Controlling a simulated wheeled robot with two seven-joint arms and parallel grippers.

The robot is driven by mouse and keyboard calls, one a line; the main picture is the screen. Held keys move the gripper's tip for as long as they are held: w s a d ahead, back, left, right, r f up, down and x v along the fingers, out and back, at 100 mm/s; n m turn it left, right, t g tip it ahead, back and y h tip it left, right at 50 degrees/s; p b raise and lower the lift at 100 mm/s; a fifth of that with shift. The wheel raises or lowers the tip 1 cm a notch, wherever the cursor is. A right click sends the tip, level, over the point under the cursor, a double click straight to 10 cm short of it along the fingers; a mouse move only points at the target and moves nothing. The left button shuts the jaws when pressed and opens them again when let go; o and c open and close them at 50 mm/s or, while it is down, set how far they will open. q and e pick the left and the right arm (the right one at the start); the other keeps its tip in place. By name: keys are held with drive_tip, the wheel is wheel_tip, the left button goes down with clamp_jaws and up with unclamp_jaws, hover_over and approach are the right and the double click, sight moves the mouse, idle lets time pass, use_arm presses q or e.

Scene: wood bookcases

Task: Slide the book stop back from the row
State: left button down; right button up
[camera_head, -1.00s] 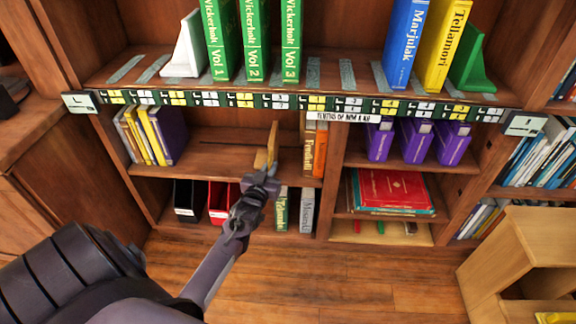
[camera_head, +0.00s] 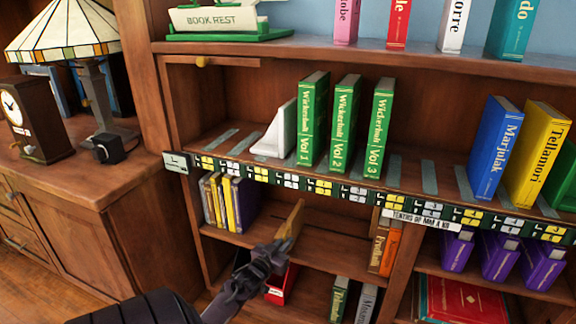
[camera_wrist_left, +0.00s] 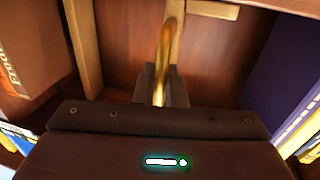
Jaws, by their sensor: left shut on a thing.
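The book stop (camera_head: 290,220) is an upright tan piece in the lower shelf compartment. It stands between a short row of books with a purple book (camera_head: 243,203) at its right end, and orange and brown books (camera_head: 385,248) at the far right. My left gripper (camera_head: 283,243) is shut on the lower front part of the stop. In the left wrist view the stop (camera_wrist_left: 167,45) rises golden and edge-on between the fingers (camera_wrist_left: 160,85). The gripper hides the foot of the stop. My right gripper is out of view.
Above, green volumes (camera_head: 345,120) stand beside a white bookend (camera_head: 277,132) on a slotted shelf with a labelled front rail (camera_head: 318,187). A red holder (camera_head: 281,286) sits below my gripper. The shelf (camera_head: 330,255) right of the stop is clear up to the orange books.

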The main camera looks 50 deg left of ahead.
use_arm(q)
drive_tip(key=c, duration=1.6)
unclamp_jaws()
drive_tip(key=shift+o, duration=0.2)
drive_tip(key=shift+s, duration=0.1)
